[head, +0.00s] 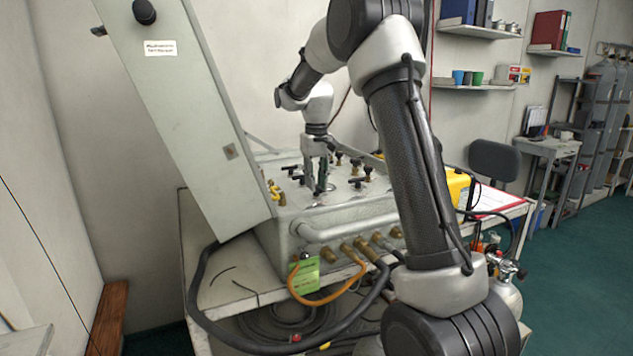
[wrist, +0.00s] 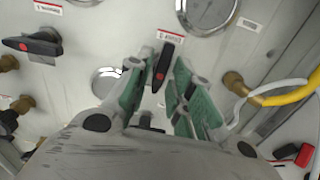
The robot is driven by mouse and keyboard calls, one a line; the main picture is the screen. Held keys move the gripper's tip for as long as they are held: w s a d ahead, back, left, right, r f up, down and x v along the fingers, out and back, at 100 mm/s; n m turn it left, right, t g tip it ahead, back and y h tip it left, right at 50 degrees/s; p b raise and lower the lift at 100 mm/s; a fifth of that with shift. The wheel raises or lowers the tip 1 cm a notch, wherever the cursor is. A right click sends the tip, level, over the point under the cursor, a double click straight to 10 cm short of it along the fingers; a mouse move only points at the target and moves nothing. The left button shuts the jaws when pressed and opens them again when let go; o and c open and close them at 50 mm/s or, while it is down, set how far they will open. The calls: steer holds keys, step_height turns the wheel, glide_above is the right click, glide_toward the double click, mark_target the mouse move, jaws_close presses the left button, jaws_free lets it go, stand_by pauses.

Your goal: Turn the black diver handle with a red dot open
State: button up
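In the wrist view a black handle with a red dot (wrist: 163,68) sits beside a small red-edged label, its long side running nearly up and down the picture. A second black handle with a red dot (wrist: 35,44) lies more sideways at the upper left. My gripper (wrist: 158,84) is open, its green-padded fingers on either side of the first handle, with gaps visible. Whether the fingertips reach down to handle height is hard to tell. In the head view my gripper (head: 321,187) points down over the grey panel (head: 345,226); the handle there is not clearly distinguishable.
Round gauges (wrist: 207,12) and brass fittings (wrist: 234,82) surround the handle. A yellow hose (wrist: 290,94) runs at the right. In the head view the raised grey lid (head: 185,110) leans at the left, and a yellow case (head: 458,188) stands right of the panel.

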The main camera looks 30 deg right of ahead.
steer(key=shift+o, duration=0.2)
step_height(320, 180, up, 12)
stand_by(0.5)
stand_by(0.4)
